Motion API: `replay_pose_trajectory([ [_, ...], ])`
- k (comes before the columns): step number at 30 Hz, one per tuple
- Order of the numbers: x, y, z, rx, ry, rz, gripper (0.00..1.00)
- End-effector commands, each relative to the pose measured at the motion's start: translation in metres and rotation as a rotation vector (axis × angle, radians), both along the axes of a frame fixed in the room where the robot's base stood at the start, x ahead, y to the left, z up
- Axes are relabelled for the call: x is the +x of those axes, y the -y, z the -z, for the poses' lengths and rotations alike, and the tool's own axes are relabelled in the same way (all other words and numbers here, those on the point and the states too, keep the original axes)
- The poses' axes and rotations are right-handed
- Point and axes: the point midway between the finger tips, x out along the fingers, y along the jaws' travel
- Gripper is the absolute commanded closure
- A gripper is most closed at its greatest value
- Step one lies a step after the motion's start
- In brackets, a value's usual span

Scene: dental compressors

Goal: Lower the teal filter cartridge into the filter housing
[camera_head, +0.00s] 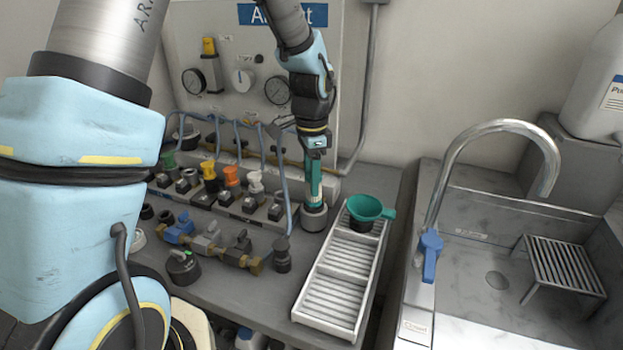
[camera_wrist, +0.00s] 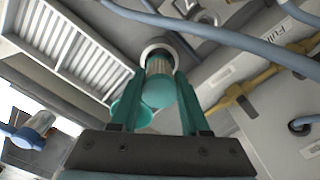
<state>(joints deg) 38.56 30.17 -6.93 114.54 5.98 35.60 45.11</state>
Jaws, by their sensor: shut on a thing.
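The teal filter cartridge (camera_wrist: 158,92) has a rounded teal top and a pale ribbed body. My gripper (camera_wrist: 159,80) is shut on it, with one teal finger on each side. In the head view my gripper (camera_head: 315,188) points straight down and its fingers hide most of the cartridge. The filter housing (camera_head: 314,220) is a grey round cup on the bench, directly below the fingers. In the wrist view the pale rim of the housing (camera_wrist: 160,46) surrounds the far end of the cartridge. The cartridge's lower end is hidden, and I cannot tell how deep it sits.
A white slatted tray (camera_head: 328,312) stands right of the housing, with a teal funnel (camera_head: 366,207) on it. Valves with blue hoses (camera_head: 287,200) stand close on the left. A gauge panel (camera_head: 225,120) is behind, and a sink (camera_head: 500,290) is at the right.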

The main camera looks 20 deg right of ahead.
Motion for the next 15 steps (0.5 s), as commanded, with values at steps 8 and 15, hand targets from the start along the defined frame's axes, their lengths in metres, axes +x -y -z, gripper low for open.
replay_pose_trajectory([
  [8,0.000,0.000,0.011,0.001,-0.001,0.000,1.00],
  [15,0.000,0.000,0.018,0.000,-0.001,0.000,1.00],
])
